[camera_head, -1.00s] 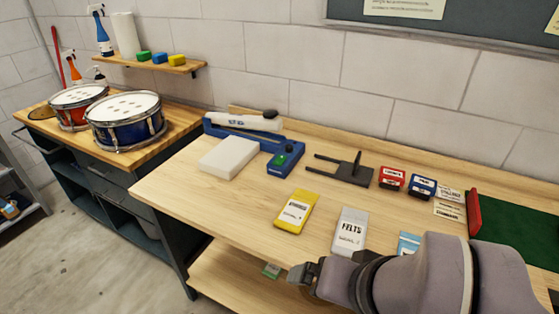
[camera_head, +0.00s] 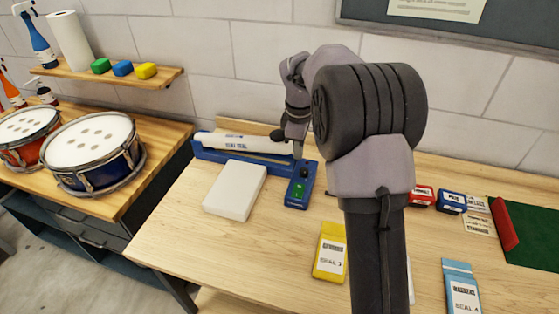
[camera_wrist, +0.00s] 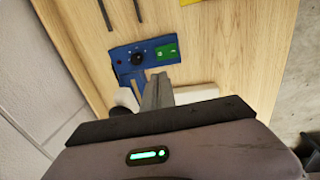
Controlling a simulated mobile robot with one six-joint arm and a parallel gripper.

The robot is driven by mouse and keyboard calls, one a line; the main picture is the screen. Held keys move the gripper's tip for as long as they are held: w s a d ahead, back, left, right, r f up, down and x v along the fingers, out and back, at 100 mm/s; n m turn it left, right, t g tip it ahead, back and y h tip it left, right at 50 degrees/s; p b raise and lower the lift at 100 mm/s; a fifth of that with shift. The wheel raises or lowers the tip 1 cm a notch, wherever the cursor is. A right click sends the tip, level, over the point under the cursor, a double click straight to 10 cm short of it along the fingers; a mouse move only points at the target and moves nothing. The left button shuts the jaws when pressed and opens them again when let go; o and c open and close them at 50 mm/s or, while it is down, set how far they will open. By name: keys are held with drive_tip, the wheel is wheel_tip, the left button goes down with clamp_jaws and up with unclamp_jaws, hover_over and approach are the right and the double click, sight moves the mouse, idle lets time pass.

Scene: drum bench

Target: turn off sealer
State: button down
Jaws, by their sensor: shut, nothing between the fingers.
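The sealer has a blue base with a white lever arm (camera_head: 243,143) lying low along it, in the head view. Its blue control box (camera_head: 297,203) sticks out towards the front, with a green rocker switch (camera_head: 299,190) on top. The wrist view shows the box with a black dial (camera_wrist: 137,58), a small red spot and the green switch (camera_wrist: 166,52). My gripper (camera_head: 297,154) is shut and empty, pointing down at the box's rear end. In the wrist view its fingertips (camera_wrist: 157,80) are by the box's edge, near the dial and switch; contact cannot be told.
A white block (camera_head: 235,190) lies left of the control box. A yellow packet (camera_head: 329,252) and a blue packet (camera_head: 461,288) lie towards the front. Small red and blue boxes (camera_head: 451,202) are at the right. My arm hides part of the bench. Bare wood lies front left.

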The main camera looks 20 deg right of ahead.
sight(298, 187)
drive_tip(key=f+b, duration=0.1)
drive_tip(key=f, duration=0.3)
drive_tip(key=f+b, duration=0.2)
drive_tip(key=f, duration=0.2)
drive_tip(key=d+f+b, duration=0.1)
drive_tip(key=f+b, duration=0.1)
drive_tip(key=f, duration=0.3)
drive_tip(key=shift+w, duration=0.4)
drive_tip(key=shift+w+d+f, duration=0.1)
drive_tip(key=shift+f, duration=0.35)
drive_tip(key=shift+f, duration=0.2)
drive_tip(key=shift+s+a+r, duration=0.25)
drive_tip(key=shift+s+a, duration=0.15)
drive_tip(key=shift+s, duration=0.2)
